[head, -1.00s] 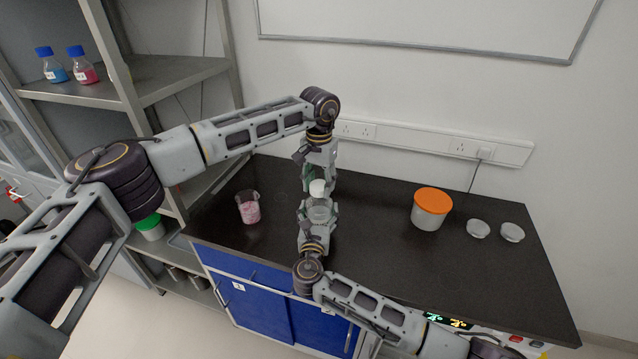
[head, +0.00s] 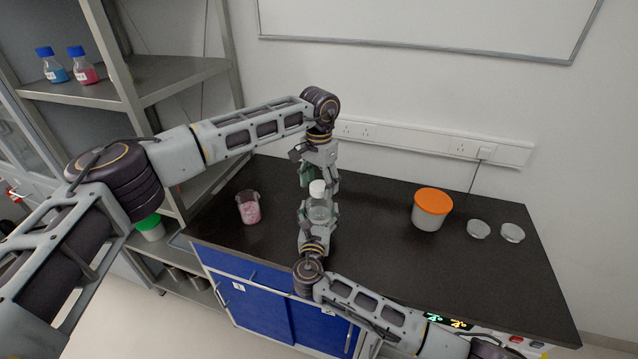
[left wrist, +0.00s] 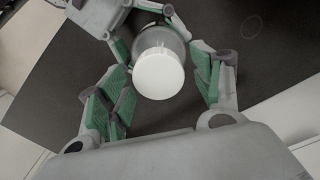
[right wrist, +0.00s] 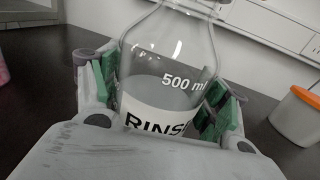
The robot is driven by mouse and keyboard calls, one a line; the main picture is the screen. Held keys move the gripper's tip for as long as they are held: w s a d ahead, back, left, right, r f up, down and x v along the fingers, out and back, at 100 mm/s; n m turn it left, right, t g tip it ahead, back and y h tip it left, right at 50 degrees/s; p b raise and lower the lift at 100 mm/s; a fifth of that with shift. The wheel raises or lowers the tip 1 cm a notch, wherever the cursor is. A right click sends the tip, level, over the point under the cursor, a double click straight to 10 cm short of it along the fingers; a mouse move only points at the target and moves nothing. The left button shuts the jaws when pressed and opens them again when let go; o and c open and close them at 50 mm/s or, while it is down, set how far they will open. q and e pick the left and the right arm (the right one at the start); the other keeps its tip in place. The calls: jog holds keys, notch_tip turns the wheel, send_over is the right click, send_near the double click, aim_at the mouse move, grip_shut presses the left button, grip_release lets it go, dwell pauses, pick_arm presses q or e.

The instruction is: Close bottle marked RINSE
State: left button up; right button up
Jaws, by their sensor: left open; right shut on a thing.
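The clear glass bottle labelled RINSE (right wrist: 160,110) stands upright, with clear liquid behind its label. Its white cap (head: 317,188) sits on top and also shows from above in the left wrist view (left wrist: 159,76). My right gripper (head: 318,212) is shut around the bottle's body; its green pads press both sides in the right wrist view (right wrist: 165,95). My left gripper (head: 319,178) points down above the bottle. In the left wrist view its open fingers (left wrist: 163,90) are on either side of the cap, apart from it. Whether the cap is screwed down cannot be told.
A beaker with pink contents (head: 249,208) stands left on the black bench (head: 380,250). An orange-lidded tub (head: 430,210) and two clear dishes (head: 478,229) are on the right. Bottles with blue caps (head: 82,66) stand on the left shelf. The bench's middle right is clear.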

pick_arm(q)
jog(key=shift+r, duration=2.25)
jog(key=shift+c, duration=0.2)
